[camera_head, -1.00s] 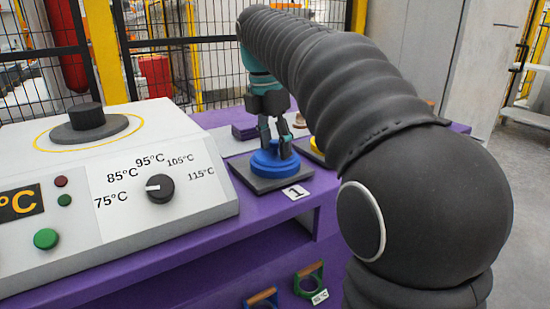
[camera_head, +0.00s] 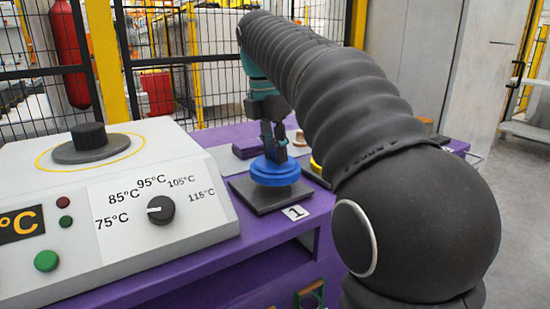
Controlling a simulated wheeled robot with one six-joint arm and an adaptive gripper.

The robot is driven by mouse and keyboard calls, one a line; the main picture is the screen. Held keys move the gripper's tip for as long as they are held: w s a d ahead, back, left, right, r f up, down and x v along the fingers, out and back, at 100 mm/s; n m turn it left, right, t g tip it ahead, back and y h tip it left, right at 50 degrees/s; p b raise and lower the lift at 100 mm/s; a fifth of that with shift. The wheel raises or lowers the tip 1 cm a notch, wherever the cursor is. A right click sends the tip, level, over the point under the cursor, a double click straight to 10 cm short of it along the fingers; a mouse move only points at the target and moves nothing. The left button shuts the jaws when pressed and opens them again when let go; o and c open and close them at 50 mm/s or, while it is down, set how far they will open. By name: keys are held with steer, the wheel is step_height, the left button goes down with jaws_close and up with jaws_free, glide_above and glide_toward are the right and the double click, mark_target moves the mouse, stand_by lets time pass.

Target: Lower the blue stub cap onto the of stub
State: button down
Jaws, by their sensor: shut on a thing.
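The blue stub cap (camera_head: 275,173) is a round blue disc above a dark square plate (camera_head: 262,203) marked with a "1" label. My gripper (camera_head: 275,152) is shut on the top of the cap and points down. The cap looks roughly level. A dark shape shows directly under the cap, over the plate; I cannot tell whether it is a stub, the cap's underside or shadow. No stub can be made out clearly.
A white heater console (camera_head: 120,205) with a temperature dial (camera_head: 161,209) stands left of the plate. A dark disc with a black cylinder (camera_head: 89,136) is on its top. A purple block (camera_head: 248,149) and a partly hidden yellow item (camera_head: 316,165) are near the cap.

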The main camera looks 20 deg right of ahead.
steer(key=w+d+r+p, duration=0.1)
steer(key=w+d+r, duration=0.2)
steer(key=d+r, duration=0.5)
steer(key=shift+d+p, duration=0.35)
steer(key=shift+d, duration=1.35)
